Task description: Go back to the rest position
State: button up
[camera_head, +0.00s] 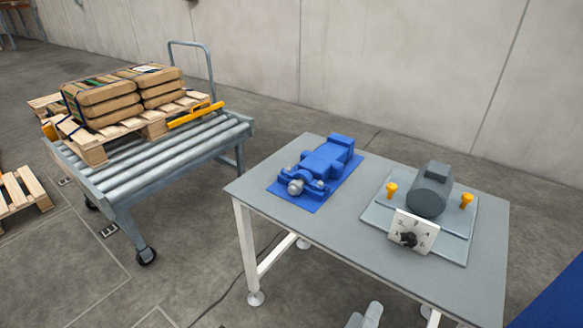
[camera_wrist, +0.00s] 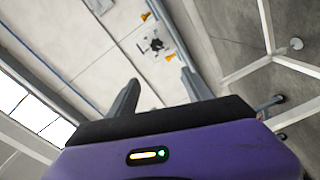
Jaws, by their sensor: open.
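My gripper (camera_wrist: 159,77) shows in the wrist view with its two grey fingers spread apart and nothing between them. Beyond the fingers, the grey table shows with the dial plate and orange knobs on it. In the head view, two grey finger-like ends, which look like my gripper (camera_head: 365,315), show at the bottom edge. They are in front of and below the near edge of the grey table (camera_head: 340,235). The rest of the arm is out of the head view.
The table bears a blue machine part (camera_head: 325,165) on a blue mat, and a fixture with a grey motor-like block (camera_head: 430,190), orange knobs and a white dial plate (camera_head: 412,232). A roller cart (camera_head: 150,175) at left carries a pallet of brown sacks (camera_head: 105,100). Floor lies between them.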

jog(key=w+a+f+n+y, duration=0.1)
jog(key=a+f+n+y, duration=0.25)
jog(key=a+y, duration=0.3)
jog(key=s+m+y+p, duration=0.2)
jog(key=s+y, duration=0.4)
jog(key=s, duration=0.3)
jog(key=s+d+r+m+h+p, duration=0.1)
jog(key=s+d+r+m, duration=0.3)
jog(key=s, duration=0.6)
jog(key=s+d+r+m+h+p, duration=0.1)
jog(key=s+d+r+m, duration=0.3)
jog(key=s+d+r, duration=0.5)
jog(key=shift+s+r+m+p, duration=0.35)
jog(key=shift+p, duration=0.55)
jog(key=shift+h, duration=0.25)
